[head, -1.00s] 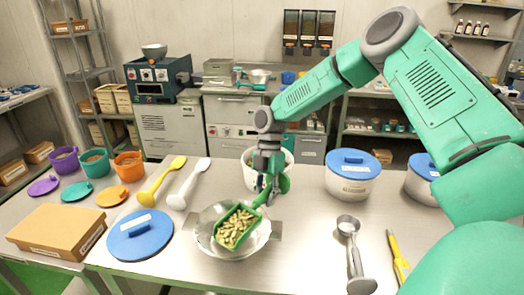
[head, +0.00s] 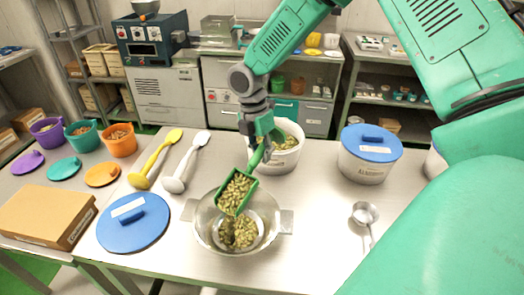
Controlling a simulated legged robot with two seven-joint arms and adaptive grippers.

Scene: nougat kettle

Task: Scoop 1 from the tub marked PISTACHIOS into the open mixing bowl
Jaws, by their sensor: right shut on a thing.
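My right gripper (head: 266,132) is shut on the handle of a green scoop (head: 250,186), above the back of the steel mixing bowl (head: 205,232). The scoop tips steeply downward over the bowl and still holds many green pistachios (head: 236,190). More pistachios (head: 242,232) show in the bowl below the scoop's lip. Behind the gripper stands an open white tub (head: 286,160) with greenish contents, partly hidden; I cannot read its label. My left gripper is not in view.
A blue lid (head: 133,225) and a cardboard box (head: 45,213) lie at the left. A yellow spoon (head: 155,160) and a white spoon (head: 185,165) lie behind the bowl. A blue-lidded tub (head: 368,165) and a metal scoop (head: 364,213) are at the right.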

